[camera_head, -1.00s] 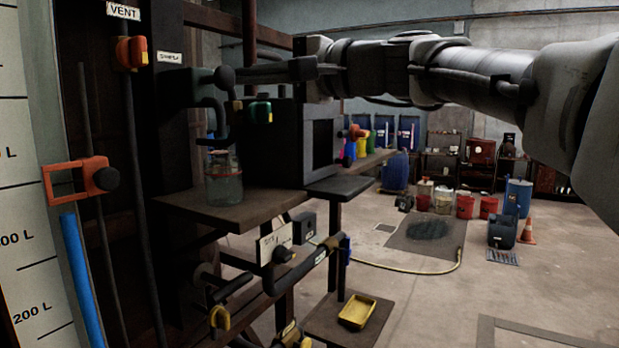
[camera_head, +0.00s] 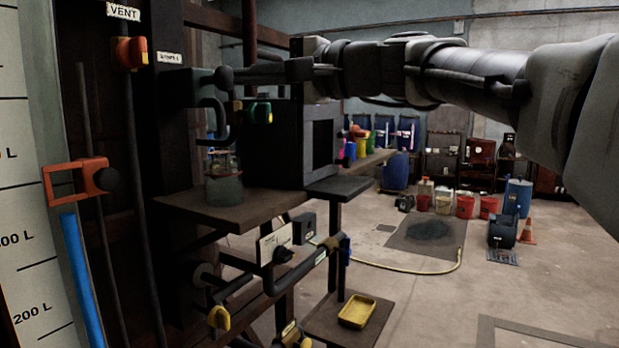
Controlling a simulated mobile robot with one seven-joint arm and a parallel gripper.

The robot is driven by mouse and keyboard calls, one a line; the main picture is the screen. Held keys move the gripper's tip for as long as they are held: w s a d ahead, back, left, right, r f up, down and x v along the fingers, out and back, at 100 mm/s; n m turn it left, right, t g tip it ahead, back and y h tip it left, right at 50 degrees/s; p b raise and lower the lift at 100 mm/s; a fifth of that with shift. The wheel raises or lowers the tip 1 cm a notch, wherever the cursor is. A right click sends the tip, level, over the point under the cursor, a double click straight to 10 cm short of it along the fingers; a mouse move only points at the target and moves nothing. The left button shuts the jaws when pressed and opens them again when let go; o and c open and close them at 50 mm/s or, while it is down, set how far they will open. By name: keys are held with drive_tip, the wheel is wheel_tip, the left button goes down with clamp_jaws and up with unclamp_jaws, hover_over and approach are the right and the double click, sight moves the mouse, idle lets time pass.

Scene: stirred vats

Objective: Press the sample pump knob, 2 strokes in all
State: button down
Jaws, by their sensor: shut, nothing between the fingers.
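The sample pump (camera_head: 202,88) is a dark grey-green block with a curved spout, mounted on the dark post beside a small white label (camera_head: 169,57). Its round dark knob (camera_head: 224,78) faces right. My gripper (camera_head: 237,75) reaches in from the right, level with the knob, with its fingers shut and empty. The fingertips are at the knob and appear to touch it; the exact contact is hard to see. A glass jar (camera_head: 223,187) stands on the wooden shelf (camera_head: 240,211) below the spout.
A green-handled valve (camera_head: 262,112) hangs just below my fingers. A dark box (camera_head: 290,150) stands right of the jar, under my arm. An orange vent valve (camera_head: 131,53) is at upper left. Pipes with yellow handles (camera_head: 219,318) run below the shelf.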

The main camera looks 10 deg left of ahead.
sight(229, 78)
drive_tip(key=shift+p+x, duration=0.35)
drive_tip(key=shift+x, duration=1.5)
drive_tip(key=shift+d, duration=0.15)
drive_tip(key=shift+b+v, duration=0.85)
drive_tip(key=shift+v, duration=0.8)
drive_tip(key=shift+s, duration=0.1)
